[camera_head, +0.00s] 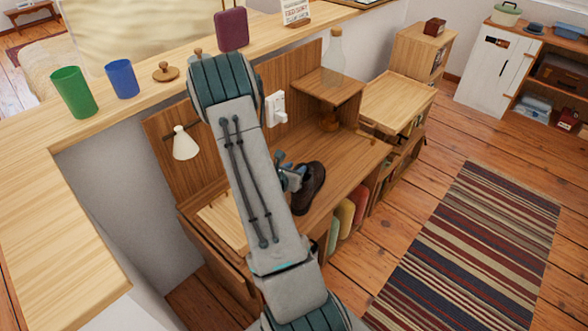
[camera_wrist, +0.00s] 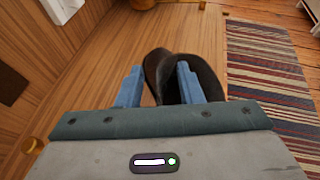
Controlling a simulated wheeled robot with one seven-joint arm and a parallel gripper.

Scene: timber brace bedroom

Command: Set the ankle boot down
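The dark brown ankle boot (camera_head: 311,190) is at the wooden desk (camera_head: 345,160), near its front edge. In the wrist view the boot (camera_wrist: 212,77) shows its dark opening towards me. My gripper (camera_head: 289,178) is at the boot's left side in the head view, partly hidden by my arm. In the wrist view my gripper (camera_wrist: 158,86) has its two blue fingers apart. The right finger overlaps the boot's opening and the left finger is outside its left edge, with desk wood visible between. The boot's sole is hidden, so its contact with the desk cannot be told.
A white lamp (camera_head: 186,143) and a raised shelf with a glass bottle (camera_head: 334,58) flank the desk. A ledge holds a green cup (camera_head: 73,92) and a blue cup (camera_head: 122,78). A striped rug (camera_head: 470,250) lies on the floor at right.

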